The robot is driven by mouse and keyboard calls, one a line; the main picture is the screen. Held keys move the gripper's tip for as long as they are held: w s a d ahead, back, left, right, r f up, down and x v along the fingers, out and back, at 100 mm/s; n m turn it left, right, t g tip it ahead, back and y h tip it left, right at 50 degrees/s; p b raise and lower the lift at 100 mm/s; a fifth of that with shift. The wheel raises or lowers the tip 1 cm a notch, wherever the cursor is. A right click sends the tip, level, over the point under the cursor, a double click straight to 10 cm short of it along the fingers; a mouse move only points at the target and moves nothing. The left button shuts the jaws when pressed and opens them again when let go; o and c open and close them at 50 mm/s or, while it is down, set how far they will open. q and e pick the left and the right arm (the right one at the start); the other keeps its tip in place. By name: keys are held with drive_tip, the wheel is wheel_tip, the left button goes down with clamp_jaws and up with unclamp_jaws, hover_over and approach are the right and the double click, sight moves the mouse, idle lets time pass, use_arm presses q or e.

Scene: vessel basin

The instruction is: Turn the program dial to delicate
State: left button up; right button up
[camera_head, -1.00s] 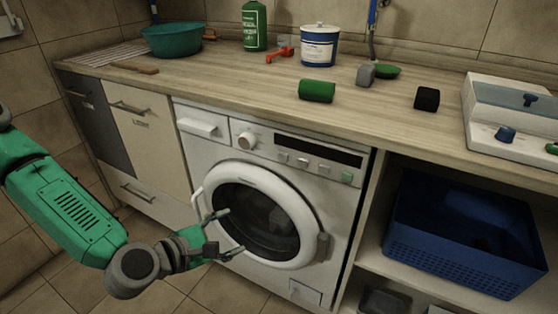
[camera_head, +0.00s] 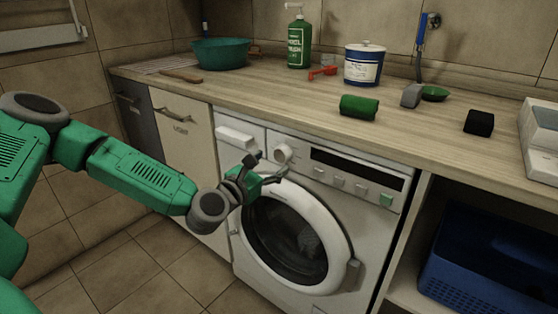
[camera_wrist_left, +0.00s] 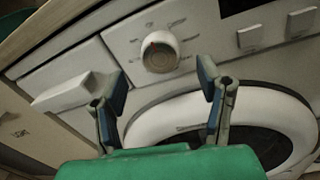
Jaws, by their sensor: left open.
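The program dial (camera_head: 283,153) is a round white knob on the washing machine's front panel, left of the dark display. In the left wrist view the dial (camera_wrist_left: 160,52) has a red mark near its upper left edge and small labels around it, too blurred to read. My left gripper (camera_head: 268,166) is open and empty, just in front of the panel and close to the dial. In the left wrist view its fingers (camera_wrist_left: 165,90) stand apart below the dial, one to each side, and the dial shows beyond them. My right gripper is not in view.
The detergent drawer (camera_head: 237,138) lies left of the dial. The round door (camera_head: 297,240) is below, shut. Several square buttons (camera_head: 338,181) sit right of the dial. The worktop (camera_head: 290,100) above holds a green roll (camera_head: 359,106) and a tub (camera_head: 364,65).

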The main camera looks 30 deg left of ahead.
sight(279, 157)
use_arm(q)
drive_tip(key=shift+w, duration=2)
drive_tip(key=c, duration=1.2)
drive_tip(key=shift+o, duration=0.3)
